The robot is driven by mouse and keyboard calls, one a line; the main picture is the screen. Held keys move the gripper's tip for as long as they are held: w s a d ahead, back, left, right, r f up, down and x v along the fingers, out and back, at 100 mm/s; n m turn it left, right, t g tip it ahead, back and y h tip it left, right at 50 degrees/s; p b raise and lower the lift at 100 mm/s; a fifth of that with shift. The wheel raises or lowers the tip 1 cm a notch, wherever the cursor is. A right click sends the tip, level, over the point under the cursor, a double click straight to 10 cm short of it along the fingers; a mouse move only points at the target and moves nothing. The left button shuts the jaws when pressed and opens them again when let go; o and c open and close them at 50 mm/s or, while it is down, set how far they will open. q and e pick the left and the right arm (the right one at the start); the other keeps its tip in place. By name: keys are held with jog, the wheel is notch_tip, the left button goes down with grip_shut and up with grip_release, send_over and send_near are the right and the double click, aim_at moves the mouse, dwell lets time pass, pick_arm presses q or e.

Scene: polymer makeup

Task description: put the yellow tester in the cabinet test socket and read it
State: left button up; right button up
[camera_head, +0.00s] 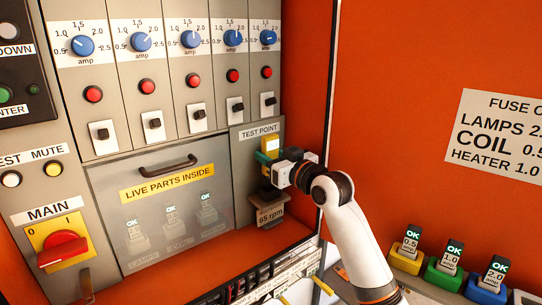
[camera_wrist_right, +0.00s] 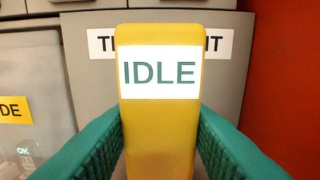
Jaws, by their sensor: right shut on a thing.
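The yellow tester (camera_wrist_right: 158,150) stands upright between the green fingers of my right gripper (camera_wrist_right: 160,135) in the right wrist view. Its white label reads "IDLE". In the head view the tester (camera_head: 269,147) shows just left of my right gripper (camera_head: 276,172), in front of the grey panel marked "TEST POINT" (camera_head: 259,132). In the wrist view the tester covers the middle of that panel's label (camera_wrist_right: 218,43). My left gripper is not in view.
A clear cover marked "LIVE PARTS INSIDE" (camera_head: 167,183) is left of the test panel. Several coloured fuse blocks (camera_head: 450,268) stand at lower right. The orange cabinet side (camera_head: 400,60) rises on the right.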

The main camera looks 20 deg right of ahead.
jog(key=shift+f+b, duration=0.85)
jog(key=shift+f, duration=0.85)
jog(key=o, duration=1.2)
jog(key=shift+c, duration=0.2)
jog(key=b+v, duration=0.4)
jog(key=v, duration=0.8)
